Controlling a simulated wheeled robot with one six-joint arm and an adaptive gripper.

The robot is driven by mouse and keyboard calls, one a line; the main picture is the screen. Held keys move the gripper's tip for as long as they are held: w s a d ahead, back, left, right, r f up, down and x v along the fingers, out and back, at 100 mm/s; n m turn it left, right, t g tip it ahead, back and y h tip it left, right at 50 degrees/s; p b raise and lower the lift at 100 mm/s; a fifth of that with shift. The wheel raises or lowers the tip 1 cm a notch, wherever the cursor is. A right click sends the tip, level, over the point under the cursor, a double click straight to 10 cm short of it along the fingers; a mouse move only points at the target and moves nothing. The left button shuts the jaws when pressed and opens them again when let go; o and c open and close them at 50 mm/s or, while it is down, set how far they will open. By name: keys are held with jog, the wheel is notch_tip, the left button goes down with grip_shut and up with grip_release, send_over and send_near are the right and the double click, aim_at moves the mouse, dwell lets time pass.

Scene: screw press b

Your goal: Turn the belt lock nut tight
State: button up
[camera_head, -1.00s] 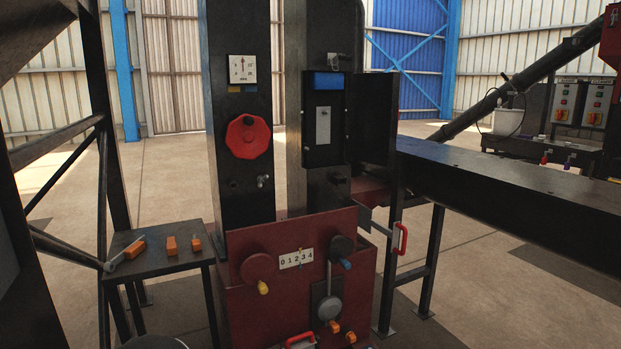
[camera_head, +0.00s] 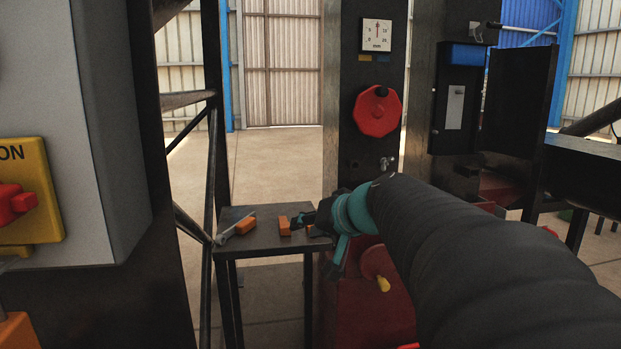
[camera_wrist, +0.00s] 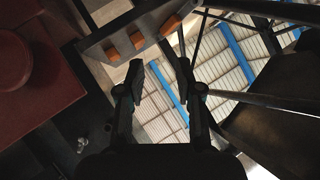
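I cannot tell for sure which part is the belt lock nut. A small metal fitting (camera_head: 388,163) sits low on the dark press column, below the red many-sided knob (camera_head: 377,110). In the wrist view, a small silver part (camera_wrist: 81,145) shows at the lower left. My gripper (camera_wrist: 160,72) is open, with nothing between its fingers. In the head view my gripper (camera_head: 300,221) appears at the small side table (camera_head: 265,240), partly in front of the orange blocks, left of and below the fitting. My arm hides much of the press's lower front.
A spanner (camera_head: 228,232) and an orange item (camera_head: 245,226) lie on the table, with an orange block (camera_head: 284,225) beside my gripper. A white cabinet with a yellow switch plate (camera_head: 35,190) stands close at left. Open floor (camera_head: 275,160) lies behind the table.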

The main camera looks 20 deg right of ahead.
jog(key=w+d+r+m+t+h+b, duration=0.1)
jog(key=w+d+t, duration=0.15)
jog(key=d, duration=0.35)
jog(key=w+d+r+m+t+h+b, duration=0.1)
jog(key=w+d+b, duration=0.15)
jog(key=d, duration=0.35)
jog(key=m+t+h+b, duration=0.2)
jog(key=m+h, duration=0.2)
jog(key=h, duration=0.1)
send_near(390, 164)
jog(key=p+x, duration=0.3)
jog(key=x, duration=0.6)
jog(key=shift+w+d+r, duration=0.1)
jog(key=shift+w, duration=0.3)
grip_shut()
